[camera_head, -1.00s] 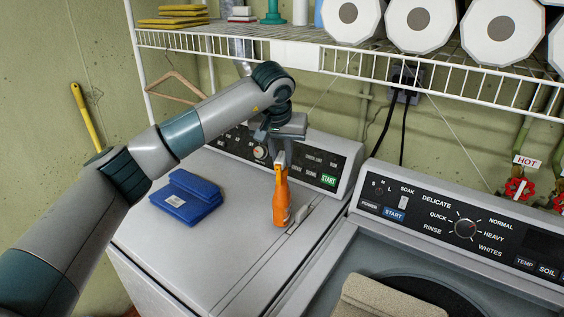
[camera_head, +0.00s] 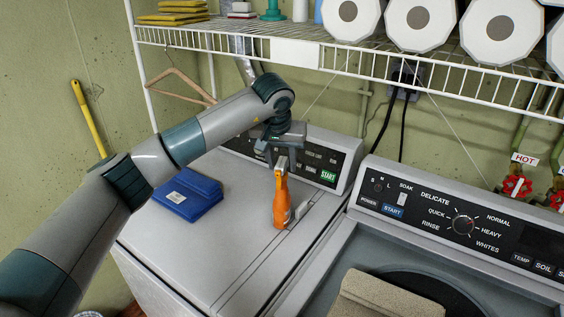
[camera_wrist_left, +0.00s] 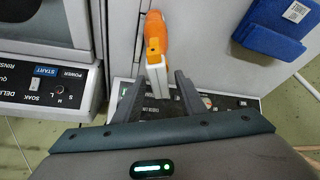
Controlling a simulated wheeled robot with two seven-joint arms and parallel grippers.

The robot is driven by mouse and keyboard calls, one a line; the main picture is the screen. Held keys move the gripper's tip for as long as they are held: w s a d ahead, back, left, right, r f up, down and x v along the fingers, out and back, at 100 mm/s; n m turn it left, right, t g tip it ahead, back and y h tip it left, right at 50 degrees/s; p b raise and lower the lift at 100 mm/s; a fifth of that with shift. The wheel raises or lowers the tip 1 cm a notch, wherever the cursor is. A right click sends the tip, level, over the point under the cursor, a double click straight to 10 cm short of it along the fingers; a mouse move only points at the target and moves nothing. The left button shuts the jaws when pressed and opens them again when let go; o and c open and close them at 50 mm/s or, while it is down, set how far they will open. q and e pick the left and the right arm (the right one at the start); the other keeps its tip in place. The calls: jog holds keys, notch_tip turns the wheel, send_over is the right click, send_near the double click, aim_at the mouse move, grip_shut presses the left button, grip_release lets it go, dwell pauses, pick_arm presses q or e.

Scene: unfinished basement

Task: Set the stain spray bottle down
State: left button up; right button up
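The stain spray bottle (camera_head: 281,205), orange with a pale head, is upright and appears to stand on the pale top of the left-hand machine (camera_head: 225,255), near its right edge. My left gripper (camera_head: 281,158) is over the bottle's head, pointing down. In the left wrist view the bottle (camera_wrist_left: 154,40) has its white nozzle (camera_wrist_left: 157,76) between the two fingers (camera_wrist_left: 159,80). The fingers look spread, with narrow gaps on both sides of the nozzle. My right gripper is in neither view.
A folded blue cloth (camera_head: 188,195) lies left of the bottle. The control panel (camera_head: 325,163) rises behind it. The washer (camera_head: 450,222) stands at right, with a beige towel (camera_head: 385,297) in front. A wire shelf (camera_head: 400,72) hangs above. The machine top's front is clear.

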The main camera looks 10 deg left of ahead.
pick_arm(q)
jog(key=shift+r, duration=0.1)
jog(key=shift+r, duration=0.1)
jog(key=shift+s+r, duration=0.1)
jog(key=shift+r, duration=0.2)
jog(key=b+v, duration=0.3)
jog(key=v, duration=0.8)
jog(key=shift+b, duration=0.35)
